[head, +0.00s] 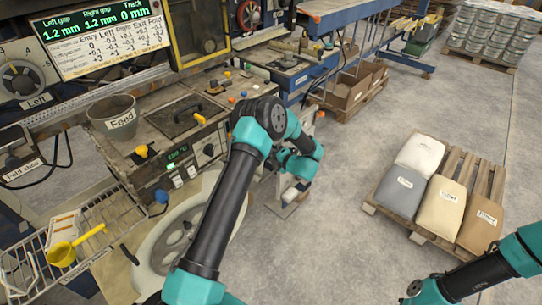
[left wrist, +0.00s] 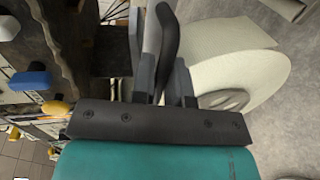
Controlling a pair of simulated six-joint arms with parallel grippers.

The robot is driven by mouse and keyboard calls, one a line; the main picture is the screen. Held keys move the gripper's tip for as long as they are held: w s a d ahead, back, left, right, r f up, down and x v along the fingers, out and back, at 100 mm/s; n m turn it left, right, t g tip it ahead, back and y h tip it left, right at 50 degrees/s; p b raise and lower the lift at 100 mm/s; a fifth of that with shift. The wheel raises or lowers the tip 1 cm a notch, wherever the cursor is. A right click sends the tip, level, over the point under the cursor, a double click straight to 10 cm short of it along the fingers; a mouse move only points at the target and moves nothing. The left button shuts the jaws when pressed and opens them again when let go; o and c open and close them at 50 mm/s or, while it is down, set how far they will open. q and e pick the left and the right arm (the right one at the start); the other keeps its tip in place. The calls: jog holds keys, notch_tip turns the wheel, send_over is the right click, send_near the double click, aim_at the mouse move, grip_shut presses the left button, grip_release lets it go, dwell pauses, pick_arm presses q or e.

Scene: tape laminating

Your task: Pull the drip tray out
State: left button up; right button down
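My left gripper (head: 285,160) is at the front right corner of the machine, partly hidden by its own arm in the head view. In the left wrist view its fingers (left wrist: 160,75) stand on either side of a dark curved bar (left wrist: 168,35). I cannot tell whether they press on it. A low grey plate with a whitish block (head: 289,196) shows just below this gripper in the head view. I cannot make out for certain which part is the drip tray. My right gripper is outside the head view; only part of its arm shows at the lower right.
The machine panel (head: 205,150) with knobs and a Feed pot (head: 113,117) is at left. A wire rack holds a yellow scoop (head: 70,250). A pale round piece (head: 150,250) lies below. A pallet (head: 455,165) with sacks stands at right. Floor between is clear.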

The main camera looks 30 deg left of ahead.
pick_arm(q)
grip_shut()
jog(key=shift+d, duration=0.1)
jog(key=f+v, duration=0.3)
jog(key=v, duration=1.3)
jog(key=shift+d, duration=0.6)
jog(key=shift+f, duration=0.15)
jog(key=shift+o, duration=2.3)
grip_release()
jog(key=shift+d, duration=0.1)
